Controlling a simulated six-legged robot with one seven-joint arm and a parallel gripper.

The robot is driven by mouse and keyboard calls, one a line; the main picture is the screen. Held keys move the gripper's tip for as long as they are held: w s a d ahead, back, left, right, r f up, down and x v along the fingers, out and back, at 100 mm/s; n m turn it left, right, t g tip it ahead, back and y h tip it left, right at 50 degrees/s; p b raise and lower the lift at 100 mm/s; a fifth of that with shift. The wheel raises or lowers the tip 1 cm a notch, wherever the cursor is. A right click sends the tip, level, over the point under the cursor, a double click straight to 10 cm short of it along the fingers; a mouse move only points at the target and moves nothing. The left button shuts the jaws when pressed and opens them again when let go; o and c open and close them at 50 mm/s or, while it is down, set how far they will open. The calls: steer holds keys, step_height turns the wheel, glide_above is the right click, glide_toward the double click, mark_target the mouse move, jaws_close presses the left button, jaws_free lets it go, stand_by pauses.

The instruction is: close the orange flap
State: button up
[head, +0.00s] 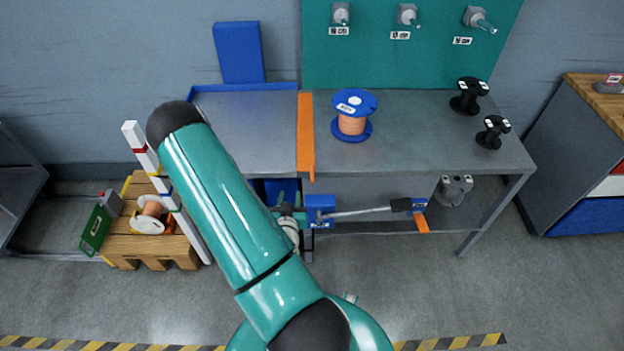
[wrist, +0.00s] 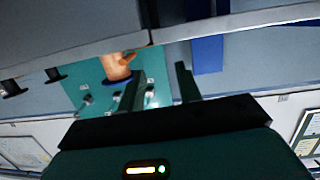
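The orange flap (head: 305,135) shows in the head view as a narrow orange strip running front to back across the grey bench top, its near end hanging slightly over the front edge. How far it stands open I cannot tell. My gripper shows in the wrist view (wrist: 158,72) with two dark fingers apart and nothing between them. In the head view my arm largely hides it, low at the bench's front edge below the flap. An orange-brown shape (wrist: 118,66) lies beyond the fingers in the wrist view; I cannot tell whether it is the spool or includes the flap.
A blue spool with copper wire (head: 352,122) stands right of the flap. Two black spools (head: 469,96) stand at the bench's right end. A wooden pallet (head: 155,245) lies left; the front floor is clear.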

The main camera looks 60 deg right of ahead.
mark_target(312, 178)
steer(key=s+a+f+n+t+h, duration=0.1)
steer(key=s+f+n+t+h, duration=0.1)
steer(key=s, duration=0.7)
steer(key=shift+n, duration=0.3)
steer(key=x, duration=1.3)
steer(key=shift+w+d, duration=0.15)
steer(key=shift+w, duration=0.25)
jaws_close()
